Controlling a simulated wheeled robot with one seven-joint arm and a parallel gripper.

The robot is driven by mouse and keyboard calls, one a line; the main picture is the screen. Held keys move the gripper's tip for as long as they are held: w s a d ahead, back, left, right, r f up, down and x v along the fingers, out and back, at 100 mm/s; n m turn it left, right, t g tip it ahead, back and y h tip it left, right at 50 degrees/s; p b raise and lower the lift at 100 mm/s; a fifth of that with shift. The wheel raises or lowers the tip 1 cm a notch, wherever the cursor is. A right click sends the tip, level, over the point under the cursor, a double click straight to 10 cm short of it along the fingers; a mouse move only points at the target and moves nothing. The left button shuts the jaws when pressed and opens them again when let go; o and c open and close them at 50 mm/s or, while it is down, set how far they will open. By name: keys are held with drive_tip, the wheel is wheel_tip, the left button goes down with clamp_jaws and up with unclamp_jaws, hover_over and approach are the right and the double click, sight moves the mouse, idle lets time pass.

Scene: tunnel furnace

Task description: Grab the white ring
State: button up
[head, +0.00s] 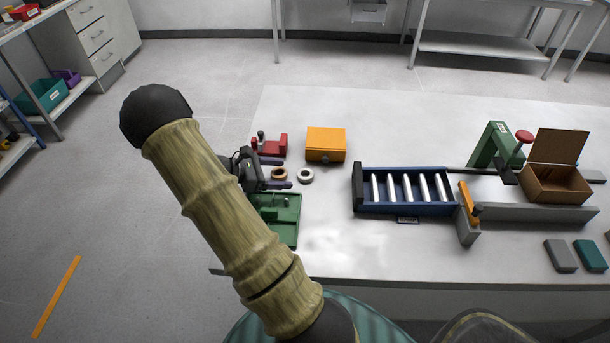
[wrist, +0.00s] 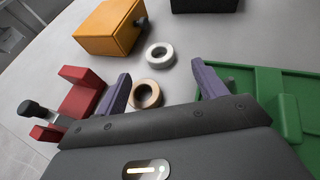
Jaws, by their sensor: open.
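The white ring (head: 305,175) lies flat on the white table, just right of my gripper in the head view. In the wrist view the white ring (wrist: 160,55) lies ahead of my gripper, beyond the fingertips. A tan ring (wrist: 145,93) lies nearer, between my fingers and closer to the left one; it also shows in the head view (head: 279,174). My gripper (head: 281,173) is open with two purple fingers, and nothing is held. It also shows in the wrist view (wrist: 162,75).
An orange box (head: 326,145) stands behind the white ring. A red clamp-like piece (head: 271,146) is at the left, and a green tray (head: 283,226) is in front. A blue roller tray (head: 405,207) stands right. Bare table lies between the ring and roller tray.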

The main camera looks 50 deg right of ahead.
sight(310, 175)
drive_tip(key=shift+d, duration=0.1)
drive_tip(key=x, duration=0.5)
drive_tip(key=shift+s+d+f, duration=0.15)
drive_tip(key=shift+d+f, duration=0.05)
drive_tip(key=shift+d, duration=0.1)
drive_tip(key=shift+c, duration=0.2)
drive_tip(key=c, duration=1)
